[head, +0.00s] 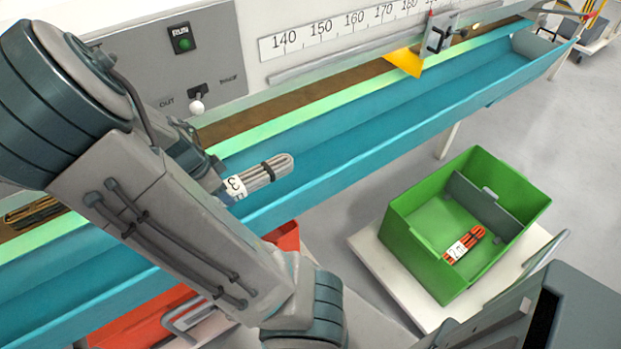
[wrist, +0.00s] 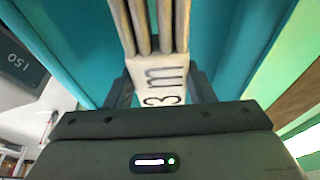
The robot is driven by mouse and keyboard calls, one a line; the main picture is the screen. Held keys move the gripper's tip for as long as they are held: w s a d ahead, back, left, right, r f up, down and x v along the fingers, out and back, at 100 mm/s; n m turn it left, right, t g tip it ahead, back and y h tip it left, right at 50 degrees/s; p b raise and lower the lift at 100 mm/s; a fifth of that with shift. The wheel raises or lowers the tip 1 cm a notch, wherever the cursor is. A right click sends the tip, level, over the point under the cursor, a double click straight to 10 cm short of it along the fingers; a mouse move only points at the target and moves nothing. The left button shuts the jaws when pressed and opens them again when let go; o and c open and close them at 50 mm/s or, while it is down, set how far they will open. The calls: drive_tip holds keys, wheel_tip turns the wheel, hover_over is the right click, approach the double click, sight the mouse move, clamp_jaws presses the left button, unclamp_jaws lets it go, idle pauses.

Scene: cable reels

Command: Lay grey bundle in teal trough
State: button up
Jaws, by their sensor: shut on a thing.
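The grey bundle (head: 264,173) is a short stack of grey cable lengths with a dark tie and a white label. The teal trough (head: 370,134) runs diagonally across the head view. The bundle is over the trough; I cannot tell whether it touches the trough floor. My arm hides part of the trough.
A green crate (head: 400,225) with a grey divider and an orange bundle (head: 465,244) stands on a white cart at the right. A red bin (head: 284,238) sits below the trough. A yellow flag-like piece (head: 404,61) hangs by the ruler (head: 340,35) behind the trough.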

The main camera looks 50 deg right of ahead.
wheel_tip(320, 180, down, 6)
drive_tip(key=b, duration=0.4)
drive_tip(key=shift+w, duration=0.2)
drive_tip(key=shift+f, duration=0.1)
wheel_tip(320, 180, down, 10)
drive_tip(key=b, duration=0.4)
drive_tip(key=shift+b, duration=0.3)
drive_tip(key=o, duration=1.3)
drive_tip(key=p+v, duration=0.5)
drive_tip(key=v, duration=0.7)
drive_tip(key=shift+a, duration=0.1)
